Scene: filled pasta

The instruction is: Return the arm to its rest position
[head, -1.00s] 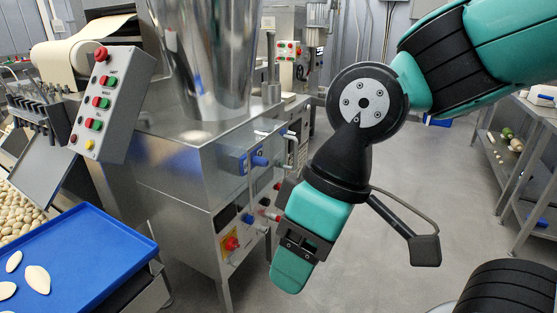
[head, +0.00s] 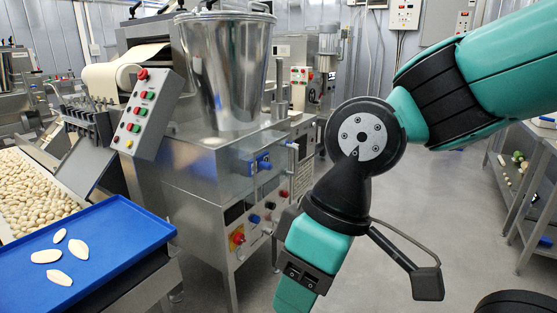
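My arm enters from the upper right in the head view and bends downward at a round black and grey joint. My gripper (head: 297,292) hangs at the lower middle, teal and black, pointing down and slightly left. Its lower end is cut off by the bottom edge of the picture. The fingertips do not show, so I cannot see whether it is open or shut. No object shows at the visible part of it. A black bracket with a cable sticks out to its right.
A steel pasta machine (head: 205,185) with a hopper (head: 225,75) and a control box (head: 147,113) stands left of my arm. A blue tray (head: 120,225) holds several pale pasta pieces. Shelving (head: 515,195) stands at the right. Grey floor (head: 430,215) is clear between.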

